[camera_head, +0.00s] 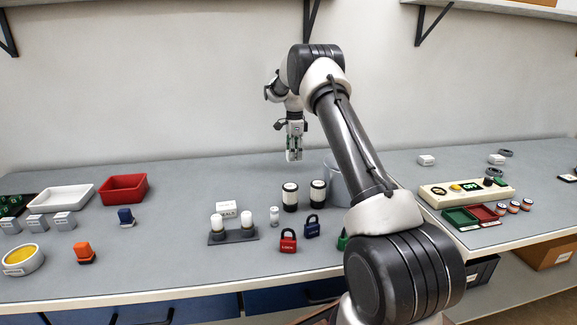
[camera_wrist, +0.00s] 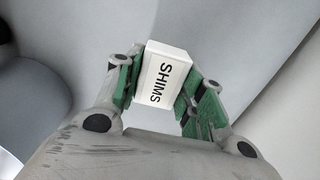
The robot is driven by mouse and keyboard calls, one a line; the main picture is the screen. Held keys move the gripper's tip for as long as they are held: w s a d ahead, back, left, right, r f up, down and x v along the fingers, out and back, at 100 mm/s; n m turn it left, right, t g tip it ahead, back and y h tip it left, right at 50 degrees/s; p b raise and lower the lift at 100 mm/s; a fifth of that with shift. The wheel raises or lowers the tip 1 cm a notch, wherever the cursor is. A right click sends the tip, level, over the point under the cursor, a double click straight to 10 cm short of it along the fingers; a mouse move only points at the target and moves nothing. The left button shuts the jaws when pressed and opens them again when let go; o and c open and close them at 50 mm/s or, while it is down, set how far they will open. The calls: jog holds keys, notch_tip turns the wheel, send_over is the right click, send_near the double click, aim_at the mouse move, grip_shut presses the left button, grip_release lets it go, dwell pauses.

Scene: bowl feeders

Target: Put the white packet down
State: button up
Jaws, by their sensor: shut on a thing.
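The white packet (camera_wrist: 165,78), a small box marked "SHIMS", is held between the green-padded fingers of my gripper (camera_wrist: 158,100) in the wrist view. In the head view my gripper (camera_head: 294,145) points down near the back of the grey bench (camera_head: 215,175), left of my forearm. The packet is hard to make out there between the fingers. It appears to be above the bench top, but the exact gap cannot be told.
A red tray (camera_head: 124,188) and a white tray (camera_head: 57,198) stand at left. Two dark jars with white bands (camera_head: 290,197) stand in front of my gripper. The bench between red tray and jars looks clear at the back.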

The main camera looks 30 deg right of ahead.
aim_at(294, 171)
notch_tip(294, 171, down, 5)
jog(key=shift+f, duration=0.1)
dwell(0.3)
jog(key=o, duration=1.1)
